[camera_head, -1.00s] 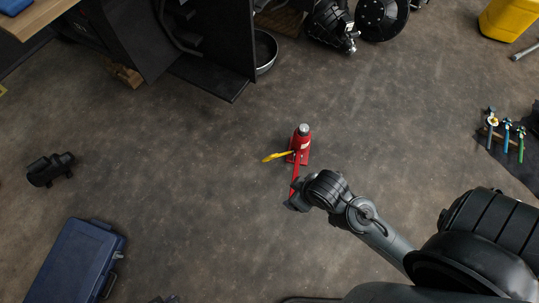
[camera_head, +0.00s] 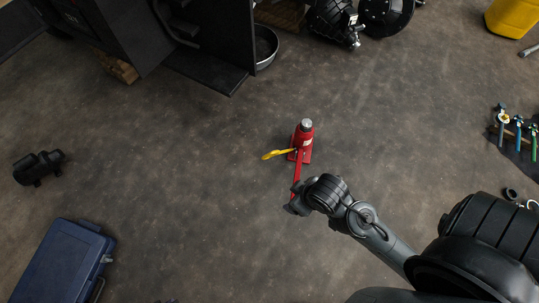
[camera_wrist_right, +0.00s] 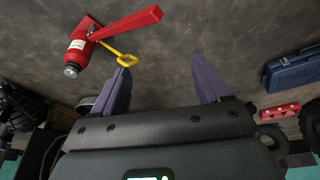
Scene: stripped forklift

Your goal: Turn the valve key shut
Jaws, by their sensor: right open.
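A red bottle jack (camera_head: 304,135) stands upright on the floor in the middle of the head view. A yellow valve key (camera_head: 277,154) sticks out from its lower part to the left. A red lever (camera_head: 297,172) runs from the jack toward my right gripper (camera_head: 289,208). In the right wrist view, my right gripper (camera_wrist_right: 166,68) is open with nothing between its fingers. The ring end of the yellow key (camera_wrist_right: 127,60) is by the left fingertip; I cannot tell whether they touch. The red lever (camera_wrist_right: 125,26) lies beyond the fingers. My left gripper is not in view.
A blue case (camera_head: 62,262) and a black part (camera_head: 38,167) lie on the floor at left. The dark forklift body (camera_head: 215,45) and a metal bowl (camera_head: 265,46) are at the top. Pliers (camera_head: 517,130) lie at right. Floor around the jack is clear.

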